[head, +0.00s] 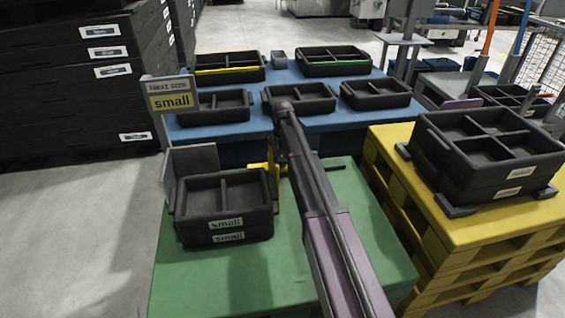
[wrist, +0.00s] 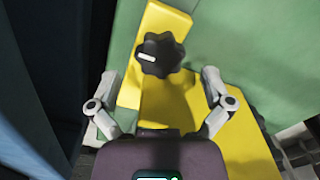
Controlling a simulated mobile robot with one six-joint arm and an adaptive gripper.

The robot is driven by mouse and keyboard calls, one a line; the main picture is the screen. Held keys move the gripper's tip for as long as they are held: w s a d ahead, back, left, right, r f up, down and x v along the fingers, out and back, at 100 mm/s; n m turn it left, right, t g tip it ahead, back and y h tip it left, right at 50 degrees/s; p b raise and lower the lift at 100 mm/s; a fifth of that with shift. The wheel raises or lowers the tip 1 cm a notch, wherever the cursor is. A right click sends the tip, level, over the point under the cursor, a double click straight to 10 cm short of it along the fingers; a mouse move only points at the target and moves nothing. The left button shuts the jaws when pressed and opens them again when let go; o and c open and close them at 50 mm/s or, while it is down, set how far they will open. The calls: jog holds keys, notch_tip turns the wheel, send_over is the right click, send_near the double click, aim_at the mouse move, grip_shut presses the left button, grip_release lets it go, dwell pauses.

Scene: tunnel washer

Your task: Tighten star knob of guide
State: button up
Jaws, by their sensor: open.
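The star knob (wrist: 160,55) is black and lobed with a small white mark, and shows in the wrist view on the yellow guide (wrist: 180,100). In the head view the yellow guide (head: 262,166) stands on the green table, partly hidden behind the crate and my arm. My gripper (wrist: 162,82) is open in the wrist view, its two fingers spread to the left and right, with the knob ahead between them. The fingers look apart from the knob. In the head view my arm hides the knob and the gripper.
A stack of small-labelled black crates (head: 224,205) stands on the green table (head: 285,275) beside the guide. Behind it, a blue table (head: 240,125) carries several crates. A yellow pallet (head: 470,225) with stacked crates (head: 487,150) stands to the right. The green table's front is clear.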

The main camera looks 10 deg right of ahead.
jog(key=shift+f+b, duration=0.8)
jog(key=shift+f, duration=0.3)
jog(key=c, duration=1)
